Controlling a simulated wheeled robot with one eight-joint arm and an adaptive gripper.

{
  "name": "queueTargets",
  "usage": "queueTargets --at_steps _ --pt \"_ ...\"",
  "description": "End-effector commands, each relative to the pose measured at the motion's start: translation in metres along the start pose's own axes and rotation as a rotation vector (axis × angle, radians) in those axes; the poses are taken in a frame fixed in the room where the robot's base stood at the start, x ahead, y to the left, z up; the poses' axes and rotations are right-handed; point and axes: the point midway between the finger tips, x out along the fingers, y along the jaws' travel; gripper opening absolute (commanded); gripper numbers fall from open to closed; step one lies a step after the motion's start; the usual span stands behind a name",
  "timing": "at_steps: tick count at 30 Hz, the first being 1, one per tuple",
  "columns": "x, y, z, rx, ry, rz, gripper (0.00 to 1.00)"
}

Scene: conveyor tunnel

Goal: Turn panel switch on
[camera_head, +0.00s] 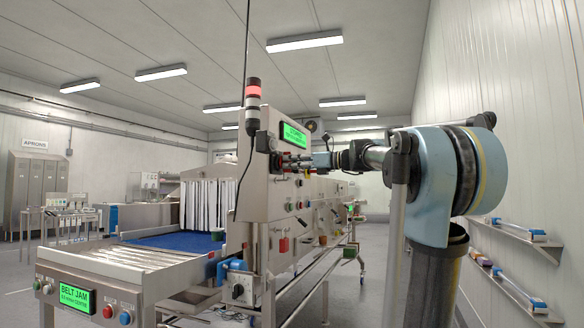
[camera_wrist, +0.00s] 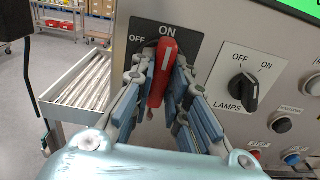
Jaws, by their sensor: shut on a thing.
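The panel switch is a red rotary handle (camera_wrist: 164,68) with a white line, on a dark plate (camera_wrist: 140,32) marked OFF at the left and ON at the top. The handle stands close to upright, its upper end just below the ON mark. My gripper (camera_wrist: 158,78) is shut on the handle, with a blue-padded finger on each side. In the head view my gripper (camera_head: 300,162) reaches from the right to the upright steel panel of the machine (camera_head: 262,185). The red handle cannot be made out there.
A black LAMPS knob (camera_wrist: 244,88) and several buttons sit right of the switch. A green display (camera_head: 293,136) is above. The signal tower (camera_head: 253,100) shows red. A BELT JAM display (camera_head: 75,297) is lit at the front. A wall shelf (camera_head: 520,240) is at right.

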Motion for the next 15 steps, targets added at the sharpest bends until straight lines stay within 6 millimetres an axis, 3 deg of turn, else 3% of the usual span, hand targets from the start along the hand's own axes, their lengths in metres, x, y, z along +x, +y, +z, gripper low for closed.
queueTargets --at_steps 12,13,15 --pt "-0.0004 -0.0012 -0.0007 0.006 0.001 -0.003 0.00" --pt "-0.0004 -0.0012 -0.0006 0.006 0.001 -0.003 0.22" --pt "-0.0004 -0.0012 -0.0004 0.006 0.001 -0.003 0.35"
